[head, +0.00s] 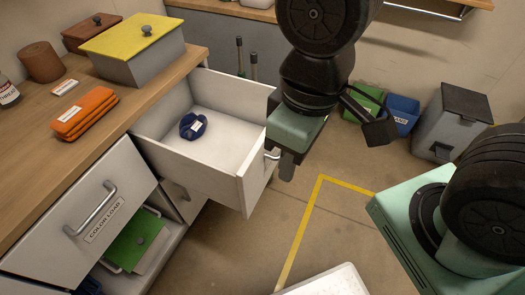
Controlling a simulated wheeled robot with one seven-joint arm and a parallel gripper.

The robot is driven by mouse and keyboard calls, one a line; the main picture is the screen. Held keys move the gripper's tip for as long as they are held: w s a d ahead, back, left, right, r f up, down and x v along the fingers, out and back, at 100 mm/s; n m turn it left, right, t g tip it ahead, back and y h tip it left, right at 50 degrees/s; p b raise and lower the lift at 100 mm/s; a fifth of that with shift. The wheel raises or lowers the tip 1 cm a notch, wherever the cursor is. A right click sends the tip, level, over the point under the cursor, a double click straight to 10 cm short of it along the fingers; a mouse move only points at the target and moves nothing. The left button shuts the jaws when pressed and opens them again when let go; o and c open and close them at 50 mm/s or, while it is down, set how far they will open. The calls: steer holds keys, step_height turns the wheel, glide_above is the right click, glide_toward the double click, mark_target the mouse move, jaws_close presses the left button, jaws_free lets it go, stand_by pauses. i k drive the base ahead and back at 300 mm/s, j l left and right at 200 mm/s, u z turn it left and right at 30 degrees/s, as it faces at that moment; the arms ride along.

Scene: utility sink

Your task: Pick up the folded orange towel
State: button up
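The folded orange towel (84,112) lies on the wooden counter at the left. It is a flat stack of layers with a small white label on its side. My gripper (286,167) hangs at upper centre, well to the right of the towel, pointing down by the front of the open drawer (215,177). It is apart from the towel. Its fingertips overlap the drawer's handle area in the picture, and I cannot tell whether they touch it or how far apart they are.
Behind the towel stand a grey box with a yellow lid (133,48), a brown roll (41,62) and a brown box (90,32). A small white label card (65,87) lies beside the towel. A blue item (192,126) lies in the drawer, which juts out from the counter.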

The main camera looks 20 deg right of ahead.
mark_target(77, 120)
steer(key=i+j+u, duration=0.2)
steer(key=j, duration=0.25)
steer(key=i+j+u, duration=0.2)
steer(key=j, duration=0.25)
steer(key=j+u, duration=0.2)
steer(key=j, duration=0.25)
steer(key=i+j+u, duration=0.2)
steer(key=i+j, duration=0.1)
steer(key=j, duration=0.05)
